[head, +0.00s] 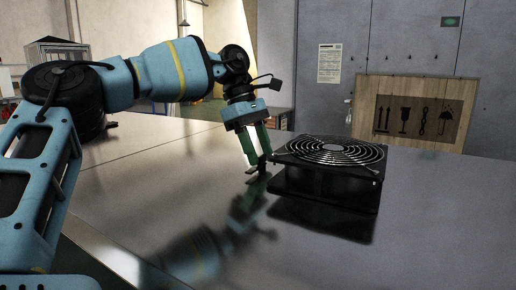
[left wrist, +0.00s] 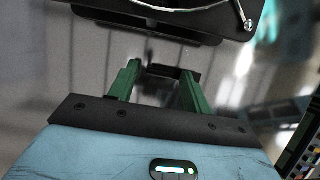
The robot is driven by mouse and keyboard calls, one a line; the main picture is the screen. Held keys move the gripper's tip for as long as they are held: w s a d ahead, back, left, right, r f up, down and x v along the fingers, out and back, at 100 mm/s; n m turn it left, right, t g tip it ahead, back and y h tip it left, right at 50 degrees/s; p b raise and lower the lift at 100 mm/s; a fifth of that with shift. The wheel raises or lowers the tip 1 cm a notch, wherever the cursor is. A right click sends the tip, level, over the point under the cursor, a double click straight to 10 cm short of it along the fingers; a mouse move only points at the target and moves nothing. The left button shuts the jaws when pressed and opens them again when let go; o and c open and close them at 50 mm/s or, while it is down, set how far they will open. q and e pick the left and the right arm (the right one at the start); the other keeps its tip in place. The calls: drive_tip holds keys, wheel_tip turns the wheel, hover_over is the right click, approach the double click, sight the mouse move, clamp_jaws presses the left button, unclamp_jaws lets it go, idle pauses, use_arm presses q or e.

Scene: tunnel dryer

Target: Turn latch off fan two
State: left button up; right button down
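A black square fan (head: 328,180) with a round wire guard lies flat on the grey metal table. Its dark edge (left wrist: 190,14) crosses the top of the left wrist view, with a bright metal piece ending in a small knob (left wrist: 248,26) at its right. I cannot tell whether this is the latch. My left gripper (head: 260,165) points down beside the fan's left side, near its corner. Its green fingers (left wrist: 165,78) stand apart, with a dark piece across their tips that I cannot identify. I see nothing clearly gripped. My right gripper is not in view.
The grey metal table (head: 440,220) is bare to the right and in front of the fan, and mirrors the arm. A wooden panel with shipping symbols (head: 365,88) stands behind, against the grey wall. A seam runs across the table at left.

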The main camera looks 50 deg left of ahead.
use_arm(q)
drive_tip(key=shift+r, duration=0.1)
drive_tip(key=shift+v, duration=3.85)
